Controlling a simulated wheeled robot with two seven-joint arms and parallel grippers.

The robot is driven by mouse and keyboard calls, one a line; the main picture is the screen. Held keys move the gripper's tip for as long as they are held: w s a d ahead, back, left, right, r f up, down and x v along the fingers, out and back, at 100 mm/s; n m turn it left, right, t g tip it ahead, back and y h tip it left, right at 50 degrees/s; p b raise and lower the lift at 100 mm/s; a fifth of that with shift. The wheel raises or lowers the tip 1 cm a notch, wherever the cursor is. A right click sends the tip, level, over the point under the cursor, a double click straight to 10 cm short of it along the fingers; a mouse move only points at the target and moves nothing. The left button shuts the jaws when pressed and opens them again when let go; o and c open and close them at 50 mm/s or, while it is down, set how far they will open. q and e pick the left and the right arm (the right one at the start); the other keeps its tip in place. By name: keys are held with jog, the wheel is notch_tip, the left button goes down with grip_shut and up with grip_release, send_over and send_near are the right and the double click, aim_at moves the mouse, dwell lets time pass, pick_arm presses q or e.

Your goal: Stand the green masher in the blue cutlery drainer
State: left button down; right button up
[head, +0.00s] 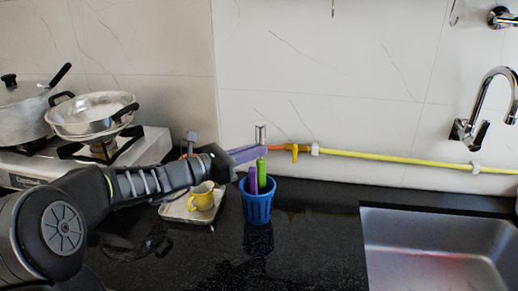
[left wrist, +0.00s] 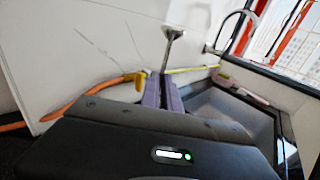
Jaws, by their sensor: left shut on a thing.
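The green masher (head: 262,173) is upright, green handle down and metal head up. My left gripper (head: 262,151) is shut on it near the top of the handle. The metal head and shaft also show above the fingers in the left wrist view (left wrist: 172,38). The blue cutlery drainer (head: 257,209) stands on the dark counter below the gripper. The lower end of the green handle is inside its rim, hidden by the front wall; I cannot tell whether it touches the bottom. My right gripper is not in view.
A purple handle (head: 252,181) stands in the drainer beside the green one. A yellow cup (head: 201,197) on a tray (head: 176,211) is left of it. A stove with pans (head: 92,114) is far left, a sink (head: 435,245) right. A yellow pipe (head: 400,160) runs behind.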

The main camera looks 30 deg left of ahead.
aim_at(257, 165)
pick_arm(q)
jog(key=shift+f+b, duration=1.55)
jog(key=shift+f, duration=0.65)
jog(key=c, duration=1.5)
grip_release()
jog(key=shift+s, duration=0.1)
jog(key=v, duration=0.7)
jog(key=shift+s+a, duration=0.2)
